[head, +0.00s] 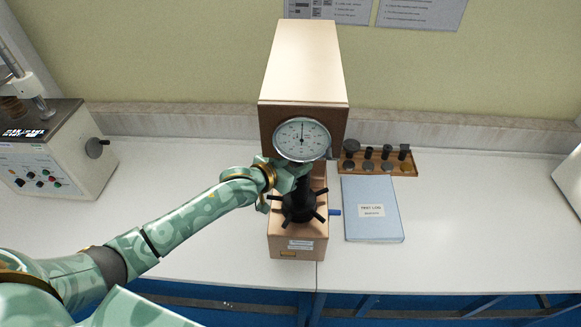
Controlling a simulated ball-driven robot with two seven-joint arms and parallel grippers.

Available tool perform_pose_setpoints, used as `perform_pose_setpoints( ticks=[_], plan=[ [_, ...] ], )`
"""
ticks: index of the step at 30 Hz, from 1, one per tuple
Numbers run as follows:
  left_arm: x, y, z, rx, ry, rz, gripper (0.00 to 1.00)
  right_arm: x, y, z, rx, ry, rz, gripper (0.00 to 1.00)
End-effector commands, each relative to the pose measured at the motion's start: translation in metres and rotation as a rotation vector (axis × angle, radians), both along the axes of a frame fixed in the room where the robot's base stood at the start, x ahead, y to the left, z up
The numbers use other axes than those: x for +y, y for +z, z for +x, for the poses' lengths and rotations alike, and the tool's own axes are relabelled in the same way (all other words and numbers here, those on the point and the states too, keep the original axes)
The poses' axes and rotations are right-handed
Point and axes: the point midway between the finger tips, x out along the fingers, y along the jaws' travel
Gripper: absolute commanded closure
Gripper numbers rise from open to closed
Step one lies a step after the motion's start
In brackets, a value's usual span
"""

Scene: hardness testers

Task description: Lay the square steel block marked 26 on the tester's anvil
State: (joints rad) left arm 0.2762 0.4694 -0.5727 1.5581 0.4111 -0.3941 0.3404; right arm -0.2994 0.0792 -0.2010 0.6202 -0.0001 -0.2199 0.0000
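The hardness tester (305,62) is a tall copper-coloured machine with a round dial (302,139) on its front. Below the dial is a dark column above a black spoked handwheel (299,206); the anvil area is there, partly covered by my gripper. My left arm reaches in from the left, and my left gripper (287,180) is at the tester, just under the dial and left of the dark column. Its fingers are too small and overlapped to tell whether they are open or shut. I cannot make out the steel block marked 26. My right gripper is not in view.
A wooden rack (404,167) with several dark parts stands right of the tester. A light blue log book (371,209) lies in front of it. Another machine with knobs (55,150) stands at the left. The white bench (480,215) is clear at the right.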

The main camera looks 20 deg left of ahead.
Motion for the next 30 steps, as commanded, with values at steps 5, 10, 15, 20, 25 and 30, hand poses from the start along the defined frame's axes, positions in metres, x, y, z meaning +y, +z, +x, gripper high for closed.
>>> perform_pose_setpoints(
  ticks=[5, 10, 15, 20, 25, 30],
  plan=[
    [-0.0011, 0.0007, 0.0021, -0.002, 0.000, -0.001, 0.93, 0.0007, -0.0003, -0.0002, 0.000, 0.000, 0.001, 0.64],
    [-0.0010, 0.0009, 0.0020, -0.001, 0.000, -0.002, 0.93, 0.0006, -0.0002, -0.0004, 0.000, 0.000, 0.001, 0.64],
    [-0.0008, 0.0015, 0.0016, -0.001, 0.000, -0.001, 0.93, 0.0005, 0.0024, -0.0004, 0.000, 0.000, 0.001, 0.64],
    [-0.0009, 0.0019, 0.0007, 0.000, -0.001, -0.002, 0.93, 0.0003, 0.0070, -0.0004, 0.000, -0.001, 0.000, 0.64],
    [-0.0008, 0.0009, 0.0006, -0.001, -0.001, -0.002, 0.93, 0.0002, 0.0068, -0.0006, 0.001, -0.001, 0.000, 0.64],
    [-0.0008, 0.0006, 0.0006, -0.001, -0.001, -0.002, 0.93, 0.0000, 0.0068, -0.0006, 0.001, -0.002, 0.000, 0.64]
  ],
)
